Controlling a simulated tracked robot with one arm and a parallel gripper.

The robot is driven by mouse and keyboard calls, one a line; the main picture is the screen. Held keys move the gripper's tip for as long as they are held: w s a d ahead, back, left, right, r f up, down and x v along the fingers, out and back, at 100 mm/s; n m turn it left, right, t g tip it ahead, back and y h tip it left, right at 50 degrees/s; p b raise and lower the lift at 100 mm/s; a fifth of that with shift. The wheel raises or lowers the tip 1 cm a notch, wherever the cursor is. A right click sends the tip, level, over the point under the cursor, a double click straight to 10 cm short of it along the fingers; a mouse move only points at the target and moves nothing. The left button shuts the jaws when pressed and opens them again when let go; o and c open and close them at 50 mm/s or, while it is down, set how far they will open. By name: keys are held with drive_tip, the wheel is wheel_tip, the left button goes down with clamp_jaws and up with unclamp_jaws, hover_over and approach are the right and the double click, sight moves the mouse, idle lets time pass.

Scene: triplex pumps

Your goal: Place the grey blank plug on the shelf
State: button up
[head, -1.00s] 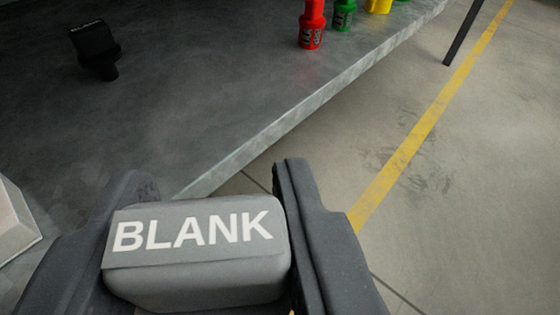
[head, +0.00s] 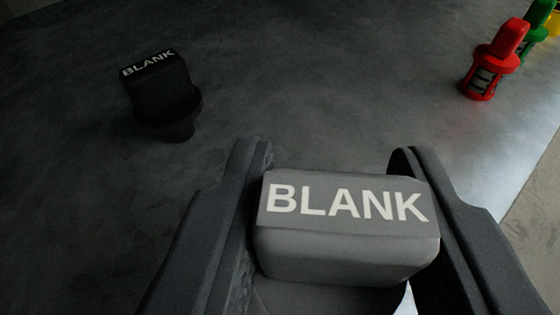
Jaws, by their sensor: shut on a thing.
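The grey blank plug (head: 347,225) is a rounded grey block with white "BLANK" lettering on top. My gripper (head: 332,165) is shut on it, with one dark finger at its left side and one at its right. The lower part of the plug is mostly hidden below the block. The dark grey flat surface (head: 300,90), which looks like the shelf, spreads out beyond and under my gripper. I cannot tell how high the plug is above it.
A black plug (head: 160,90) marked "BLANK" stands on the surface at the upper left. A red plug (head: 492,60), a green plug (head: 537,22) and part of a yellow one (head: 554,22) stand at the upper right near the edge. The middle of the surface is clear.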

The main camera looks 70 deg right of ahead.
sight(318, 265)
drive_tip(key=shift+w+f+b, duration=0.1)
drive_tip(key=shift+f+b, duration=0.7)
drive_tip(key=shift+f, duration=1.1)
drive_tip(key=o, duration=1)
drive_tip(key=shift+r, duration=0.1)
drive_tip(key=shift+p+v, duration=1.45)
drive_tip(key=shift+v, duration=4.5)
drive_tip(key=shift+s+d, duration=0.1)
drive_tip(key=shift+s, duration=0.1)
